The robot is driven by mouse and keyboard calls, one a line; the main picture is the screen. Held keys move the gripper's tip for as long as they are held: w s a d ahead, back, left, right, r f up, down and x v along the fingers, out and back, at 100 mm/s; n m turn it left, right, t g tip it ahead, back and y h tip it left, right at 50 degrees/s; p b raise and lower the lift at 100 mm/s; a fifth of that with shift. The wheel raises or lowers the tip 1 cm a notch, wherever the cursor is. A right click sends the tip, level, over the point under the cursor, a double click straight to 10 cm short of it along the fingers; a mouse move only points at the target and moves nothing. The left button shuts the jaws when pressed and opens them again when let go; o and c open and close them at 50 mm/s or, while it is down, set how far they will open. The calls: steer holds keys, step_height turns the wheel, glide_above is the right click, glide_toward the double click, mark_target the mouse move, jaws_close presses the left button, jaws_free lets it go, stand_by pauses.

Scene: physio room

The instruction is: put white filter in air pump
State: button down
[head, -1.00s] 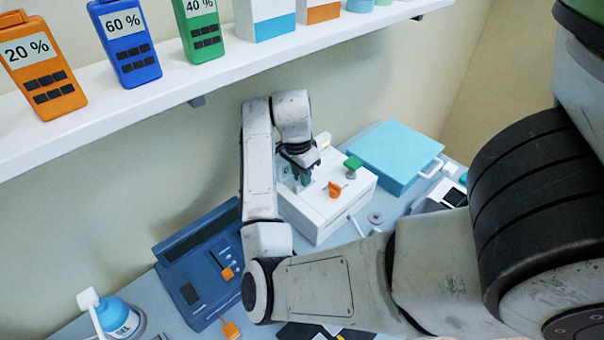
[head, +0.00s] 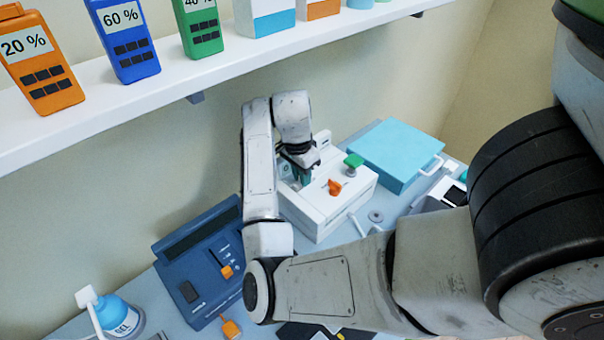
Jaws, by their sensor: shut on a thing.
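The air pump appears to be the white box (head: 322,214) with an orange knob (head: 335,187) and a green knob (head: 354,160) on top. It stands on the table by the wall. My gripper (head: 303,178) points down at the back left part of the box's top. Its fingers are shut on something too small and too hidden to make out. I cannot make out the white filter itself. I cannot tell whether the held thing touches the box.
A light blue case (head: 395,152) stands right of the white box. A dark blue device (head: 205,262) lies to its left, and a blue gel bottle (head: 120,314) stands at the lower left.

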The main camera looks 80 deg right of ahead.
steer(key=c, duration=1)
jaws_free()
steer(key=shift+o, duration=0.4)
steer(key=o, duration=0.4)
steer(key=shift+r, duration=0.2)
steer(key=shift+w+r+p, duration=0.1)
steer(key=shift+r+p, duration=1.3)
steer(key=shift+r, duration=1.9)
